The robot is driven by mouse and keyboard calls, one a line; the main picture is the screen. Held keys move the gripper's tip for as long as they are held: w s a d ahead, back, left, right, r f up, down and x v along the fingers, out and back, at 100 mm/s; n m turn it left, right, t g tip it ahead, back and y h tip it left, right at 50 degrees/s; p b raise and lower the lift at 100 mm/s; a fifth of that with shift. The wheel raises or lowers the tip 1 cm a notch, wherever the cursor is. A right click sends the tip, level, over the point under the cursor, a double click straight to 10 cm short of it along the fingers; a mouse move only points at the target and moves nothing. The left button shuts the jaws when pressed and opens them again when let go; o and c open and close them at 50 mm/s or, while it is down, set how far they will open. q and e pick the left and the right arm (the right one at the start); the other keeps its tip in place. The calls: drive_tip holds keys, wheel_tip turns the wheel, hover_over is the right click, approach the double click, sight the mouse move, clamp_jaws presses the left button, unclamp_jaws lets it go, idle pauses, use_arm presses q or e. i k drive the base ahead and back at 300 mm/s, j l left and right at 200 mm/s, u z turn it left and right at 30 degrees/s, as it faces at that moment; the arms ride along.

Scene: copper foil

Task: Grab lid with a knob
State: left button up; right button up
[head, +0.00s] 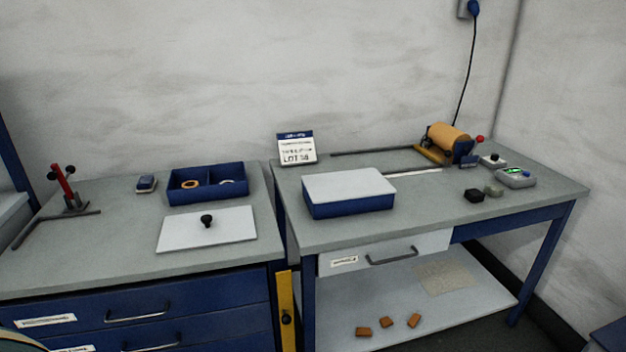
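The lid (179,237) is a flat white rectangular plate with a black knob (207,221) standing up from its middle. It lies flat on the grey top of the left cabinet (110,252), near its front right part. Nothing is touching the knob. Neither of my grippers shows in the head view, so I cannot see whether they are open or shut.
A blue open box (208,200) with two compartments and rings stands just behind the lid. A red-handled tool (67,187) stands at the left. On the right table (440,218) is a blue box with a white cover (349,185). A narrow gap separates the two worktops.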

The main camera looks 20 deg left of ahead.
sight(232, 225)
drive_tip(key=u, duration=1.4)
